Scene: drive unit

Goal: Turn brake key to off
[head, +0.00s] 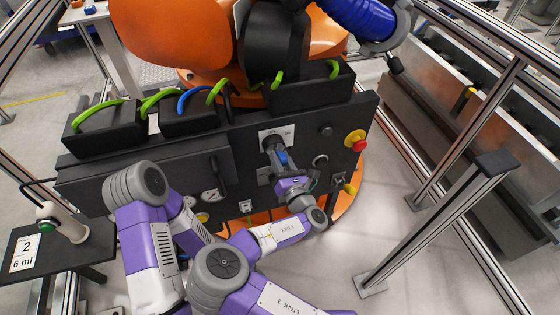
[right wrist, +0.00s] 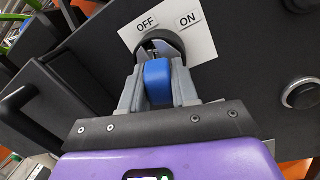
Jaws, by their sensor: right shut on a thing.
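The brake key (right wrist: 158,78) has a blue handle and sits at a dark round switch (right wrist: 170,44) on a white plate (right wrist: 205,45) marked OFF and ON. My right gripper (right wrist: 157,88) is shut on the blue handle, with one grey finger on each side. In the head view the right gripper (head: 282,160) reaches up to the switch on the black panel (head: 235,150). The fingers partly hide the key, and I cannot tell which label it points to.
A red and yellow emergency stop (head: 356,140) and round knobs (head: 320,161) lie right of the switch.

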